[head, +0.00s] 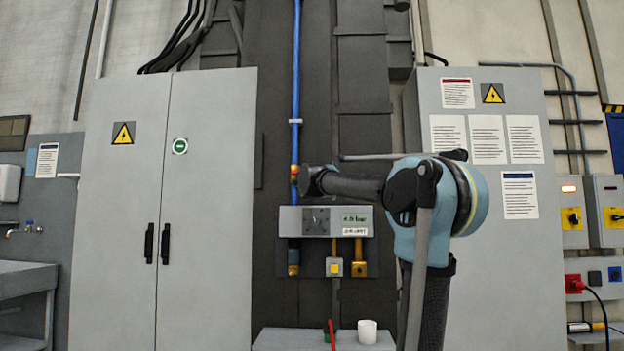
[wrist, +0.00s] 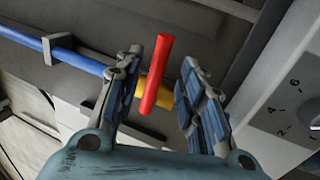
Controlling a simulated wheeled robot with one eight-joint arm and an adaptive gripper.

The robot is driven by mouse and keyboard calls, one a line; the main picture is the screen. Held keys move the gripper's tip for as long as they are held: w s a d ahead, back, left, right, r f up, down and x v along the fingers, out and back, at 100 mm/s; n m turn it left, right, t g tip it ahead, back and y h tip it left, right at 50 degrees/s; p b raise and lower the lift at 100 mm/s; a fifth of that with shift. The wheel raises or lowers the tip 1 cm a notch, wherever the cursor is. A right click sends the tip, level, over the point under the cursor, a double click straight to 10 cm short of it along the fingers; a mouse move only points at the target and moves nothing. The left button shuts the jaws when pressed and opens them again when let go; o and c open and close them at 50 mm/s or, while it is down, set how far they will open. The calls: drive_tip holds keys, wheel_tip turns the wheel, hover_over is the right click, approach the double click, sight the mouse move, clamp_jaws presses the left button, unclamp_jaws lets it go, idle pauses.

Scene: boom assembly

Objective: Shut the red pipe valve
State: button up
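The red valve handle (wrist: 157,75) is a straight bar on a brass valve body (wrist: 150,92) in the blue pipe (wrist: 72,58). In the wrist view, the handle lies across the line of the pipe. My gripper (wrist: 160,62) is open, with one finger on each side of the handle and a visible gap to both. In the head view, the blue pipe (head: 296,75) runs down the wall to the brass valve (head: 294,173). My gripper (head: 308,181) is just right of the valve there, and the handle is mostly hidden.
Below the valve is a grey panel (head: 285,221) with a dial (head: 316,220); its numbers show at the right of the wrist view. A tall grey cabinet (head: 205,120) stands left, another right. A low shelf (head: 285,340) holds a white cup (head: 367,331).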

drive_tip(key=v, duration=0.6)
drive_tip(key=shift+s, duration=0.2)
drive_tip(key=shift+f, duration=0.1)
drive_tip(key=s+d+f+m+g+h, duration=0.3)
drive_tip(key=s+d+f+m, duration=0.2)
drive_tip(key=d+f, duration=0.35)
drive_tip(key=s+d+f+m+g+h, duration=0.3)
drive_tip(key=s+d+f+m, duration=0.1)
drive_tip(key=d+f, duration=0.4)
drive_tip(key=s+d+f+m+g, duration=0.25)
drive_tip(key=s+f, duration=0.25)
drive_tip(key=f, duration=0.4)
drive_tip(key=s+d+f+m+g, duration=0.25)
drive_tip(key=s+f, duration=0.35)
drive_tip(key=f, duration=0.3)
drive_tip(key=s+a+f+m+g+y, duration=0.1)
drive_tip(key=s+a+f+g+y, duration=0.1)
drive_tip(key=s+f, duration=0.5)
drive_tip(key=s+a+f+g+y, duration=0.3)
drive_tip(key=s+a+f, duration=0.3)
drive_tip(key=f, duration=0.8)
drive_tip(key=s+a+f+m+g+y, duration=0.1)
drive_tip(key=s+a+f+g+y, duration=0.1)
drive_tip(key=s+f, duration=0.8)
drive_tip(key=shift+a+f+m+g+y, duration=0.35)
drive_tip(key=shift+a+f+y, duration=0.5)
drive_tip(key=shift+y, duration=0.35)
